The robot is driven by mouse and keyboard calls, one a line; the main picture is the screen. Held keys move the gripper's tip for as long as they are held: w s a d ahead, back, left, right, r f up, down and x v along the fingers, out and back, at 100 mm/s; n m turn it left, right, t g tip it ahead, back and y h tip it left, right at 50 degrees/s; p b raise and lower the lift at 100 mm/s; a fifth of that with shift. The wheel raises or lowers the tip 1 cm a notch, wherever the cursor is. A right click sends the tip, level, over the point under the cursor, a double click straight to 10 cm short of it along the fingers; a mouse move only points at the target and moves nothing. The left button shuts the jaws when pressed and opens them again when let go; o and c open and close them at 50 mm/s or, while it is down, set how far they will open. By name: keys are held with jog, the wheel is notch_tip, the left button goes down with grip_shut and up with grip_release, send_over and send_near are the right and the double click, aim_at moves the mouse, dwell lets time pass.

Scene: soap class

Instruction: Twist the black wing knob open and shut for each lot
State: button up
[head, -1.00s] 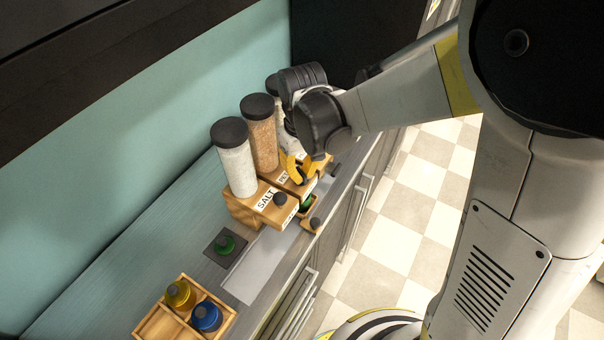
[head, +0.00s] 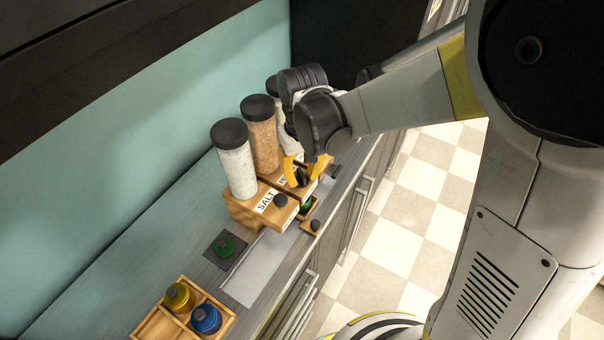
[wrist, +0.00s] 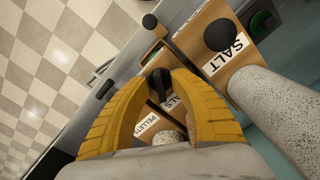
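Wooden dispenser boxes stand in a row on the counter, each under a clear cylinder with a dark lid. The nearest box (head: 243,212) is labelled SALT and has a round black knob (head: 281,200), also in the wrist view (wrist: 219,35). A black wing knob (wrist: 158,82) on the middle box stands between my gripper's yellow fingers in the wrist view. My gripper (head: 305,166) is over this box with its fingers spread around the knob; a gap shows, though contact on one side is unclear. A green-topped jar (head: 306,208) sits partly hidden below the middle box's front.
A green-topped jar (head: 226,245) stands on a dark pad left of the SALT box. A wooden tray (head: 153,322) holds yellow (head: 178,295) and blue (head: 206,318) jars. A small wooden piece with a dark knob (head: 315,225) sits by the counter's front edge.

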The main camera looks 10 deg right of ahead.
aim_at(302, 174)
jog(key=shift+r, duration=0.15)
notch_tip(302, 174, up, 12)
dwell(0.6)
dwell(0.8)
